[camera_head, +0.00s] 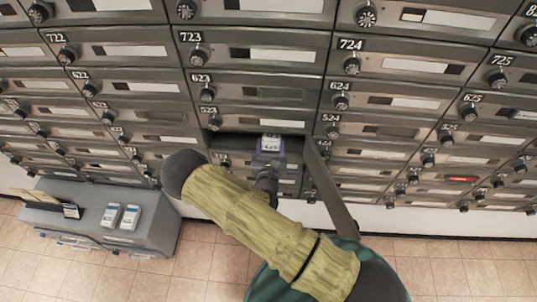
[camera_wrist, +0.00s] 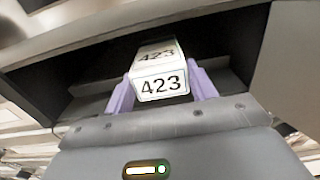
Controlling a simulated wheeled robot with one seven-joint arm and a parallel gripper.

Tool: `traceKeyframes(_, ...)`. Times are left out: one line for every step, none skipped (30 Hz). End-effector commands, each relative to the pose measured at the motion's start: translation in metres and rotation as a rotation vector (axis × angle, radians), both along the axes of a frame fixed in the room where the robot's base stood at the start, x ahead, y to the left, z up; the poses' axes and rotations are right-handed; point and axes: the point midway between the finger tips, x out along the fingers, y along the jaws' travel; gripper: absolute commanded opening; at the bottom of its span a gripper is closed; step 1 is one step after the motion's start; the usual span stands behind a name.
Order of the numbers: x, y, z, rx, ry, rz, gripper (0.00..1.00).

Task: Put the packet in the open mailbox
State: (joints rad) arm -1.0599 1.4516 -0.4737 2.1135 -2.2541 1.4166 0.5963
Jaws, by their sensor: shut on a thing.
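The packet (camera_wrist: 160,84) is a small white box marked 423, held between the two purple fingers of my gripper (camera_wrist: 160,92). In the wrist view it is at the mouth of a dark open mailbox (camera_wrist: 225,38); how deep it reaches is hard to tell. In the head view the white packet (camera_head: 271,143) shows at the tip of my gripper (camera_head: 270,152), in front of the dark opening (camera_head: 235,141) below box 523. The mailbox's door (camera_head: 328,190) hangs open to the right of the gripper.
Closed numbered mailboxes (camera_head: 262,55) with dials surround the opening. A grey cabinet (camera_head: 150,228) at the lower left bears two small white-and-blue items (camera_head: 121,216) and a card holder (camera_head: 50,205). Tiled floor (camera_head: 450,270) is free at the lower right.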

Motion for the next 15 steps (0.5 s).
traceKeyframes(0.005, 0.0, -0.003, 0.001, -0.002, 0.0, 0.34)
traceKeyframes(0.008, 0.0, -0.004, 0.001, -0.002, 0.0, 0.34)
traceKeyframes(0.012, 0.0, -0.004, 0.0, -0.003, 0.0, 0.34)
traceKeyframes(0.015, -0.001, -0.004, 0.001, -0.003, 0.0, 0.34)
traceKeyframes(0.018, -0.001, -0.005, 0.001, -0.003, 0.0, 0.34)
traceKeyframes(0.022, -0.001, -0.005, 0.001, -0.002, 0.0, 0.34)
traceKeyframes(0.024, -0.001, -0.005, 0.002, -0.002, 0.0, 0.34)
traceKeyframes(0.027, -0.001, -0.004, 0.002, -0.002, 0.0, 0.34)
traceKeyframes(0.03, -0.001, -0.005, 0.001, -0.002, 0.0, 0.34)
traceKeyframes(0.032, -0.001, -0.005, 0.001, -0.002, 0.0, 0.34)
traceKeyframes(0.035, -0.001, -0.005, 0.001, -0.002, 0.001, 0.34)
traceKeyframes(0.037, -0.001, -0.006, 0.0, -0.002, 0.001, 0.34)
traceKeyframes(0.038, -0.001, -0.006, 0.0, -0.002, 0.002, 0.34)
traceKeyframes(0.039, -0.001, -0.006, -0.001, -0.001, 0.001, 0.34)
traceKeyframes(0.041, -0.001, -0.007, -0.001, -0.001, 0.001, 0.34)
